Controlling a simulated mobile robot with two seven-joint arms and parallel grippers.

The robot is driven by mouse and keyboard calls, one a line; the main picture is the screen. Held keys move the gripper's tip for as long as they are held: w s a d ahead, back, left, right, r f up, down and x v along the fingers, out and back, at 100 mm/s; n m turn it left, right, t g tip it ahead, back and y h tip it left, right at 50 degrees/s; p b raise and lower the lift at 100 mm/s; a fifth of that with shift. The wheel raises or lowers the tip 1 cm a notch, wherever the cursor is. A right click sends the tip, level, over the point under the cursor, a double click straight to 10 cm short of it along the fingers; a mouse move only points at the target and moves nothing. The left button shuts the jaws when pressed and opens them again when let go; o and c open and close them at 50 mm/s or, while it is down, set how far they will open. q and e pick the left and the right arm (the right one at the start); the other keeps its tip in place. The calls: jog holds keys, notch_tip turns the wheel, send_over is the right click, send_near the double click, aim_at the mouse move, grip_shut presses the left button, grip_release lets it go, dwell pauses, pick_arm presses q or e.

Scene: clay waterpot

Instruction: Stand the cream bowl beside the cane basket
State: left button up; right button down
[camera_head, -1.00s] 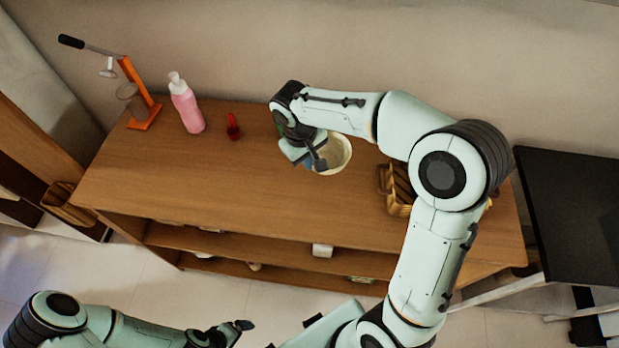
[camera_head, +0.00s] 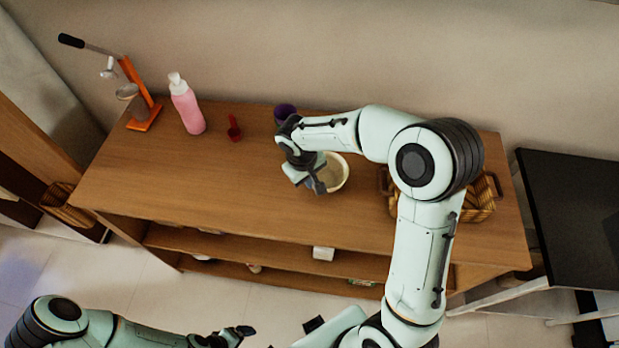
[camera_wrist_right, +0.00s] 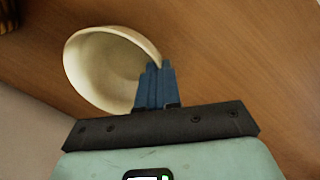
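The cream bowl (camera_head: 340,176) is at the middle of the wooden table, left of the cane basket (camera_head: 483,206), with a gap between them. My right gripper (camera_head: 316,184) is at the bowl's left rim. In the right wrist view the blue fingers (camera_wrist_right: 155,88) are close together on the rim of the bowl (camera_wrist_right: 95,65). I cannot tell how far the bowl is above the tabletop. My right arm hides the middle of the basket. My left gripper (camera_head: 240,332) is low in the head view, away from the table; its finger gap is unclear.
The wooden table (camera_head: 190,180) is clear on its left and front. A pink bottle (camera_head: 187,106), a red scoop (camera_head: 234,128), a purple cup (camera_head: 284,112) and an orange lever press (camera_head: 140,98) stand along the back. A black surface (camera_head: 570,215) is at the right.

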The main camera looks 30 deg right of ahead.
jog(key=c, duration=1.3)
grip_release()
jog(key=shift+f, duration=0.1)
jog(key=shift+c, duration=0.2)
pick_arm(q)
jog(key=shift+s+f, duration=0.1)
jog(key=shift+s, duration=0.05)
pick_arm(e)
jog(key=shift+r, duration=0.25)
pick_arm(q)
jog(key=shift+w+r+p, duration=0.6)
jog(key=shift+w+r, duration=0.15)
jog(key=shift+r, duration=0.1)
pick_arm(e)
notch_tip(320, 180, up, 12)
jog(key=a, duration=0.2)
jog(key=shift+s+f, duration=0.15)
jog(key=shift+f, duration=0.1)
